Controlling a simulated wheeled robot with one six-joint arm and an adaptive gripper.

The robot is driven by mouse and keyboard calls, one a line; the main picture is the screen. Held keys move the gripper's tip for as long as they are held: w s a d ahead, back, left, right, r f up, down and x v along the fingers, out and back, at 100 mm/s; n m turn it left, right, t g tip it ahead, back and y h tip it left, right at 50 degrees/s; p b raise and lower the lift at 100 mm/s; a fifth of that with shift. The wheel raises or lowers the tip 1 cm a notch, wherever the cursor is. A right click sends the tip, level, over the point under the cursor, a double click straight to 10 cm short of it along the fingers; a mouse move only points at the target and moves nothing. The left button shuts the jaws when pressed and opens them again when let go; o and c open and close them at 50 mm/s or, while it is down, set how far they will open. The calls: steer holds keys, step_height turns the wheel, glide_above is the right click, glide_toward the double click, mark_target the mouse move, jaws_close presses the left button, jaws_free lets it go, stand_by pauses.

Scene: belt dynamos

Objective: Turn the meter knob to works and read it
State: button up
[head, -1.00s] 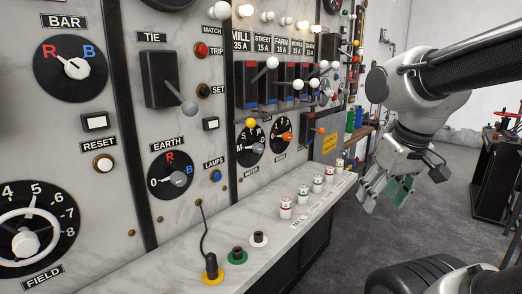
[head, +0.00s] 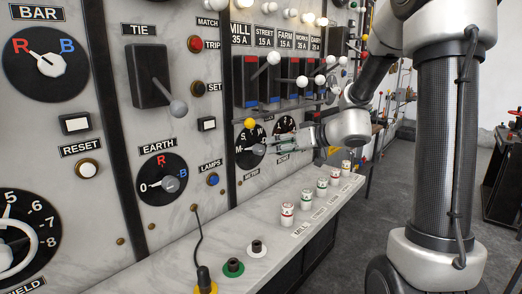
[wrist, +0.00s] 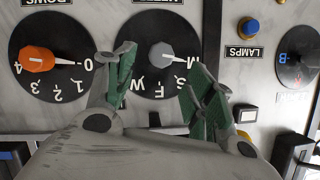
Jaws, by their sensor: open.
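The meter knob (head: 259,149) is a small grey knob with a white pointer on a round black dial on the marble panel. In the wrist view, which is upside down, the knob (wrist: 160,54) points at the M mark. The W and F marks are on other parts of the dial (wrist: 150,25). My gripper (head: 276,147) is in front of the dial, coming from the right. In the wrist view its green-padded fingers (wrist: 162,62) are spread apart, one on each side of the knob. I see no clear contact. The gripper's body hides part of the panel.
An orange knob (wrist: 36,58) on a numbered dial is close beside one finger. A blue lamps button (head: 213,180) and a white button (head: 207,124) are to the left. Lever switches (head: 272,60) are above. Several white posts (head: 287,214) stand on the ledge below.

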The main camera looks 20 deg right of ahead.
mark_target(263, 149)
steer(key=x, duration=0.7)
steer(key=shift+w+a+f, duration=0.15)
steer(key=shift+w+a, duration=0.05)
steer(key=shift+a, duration=0.1)
steer(key=c, duration=1)
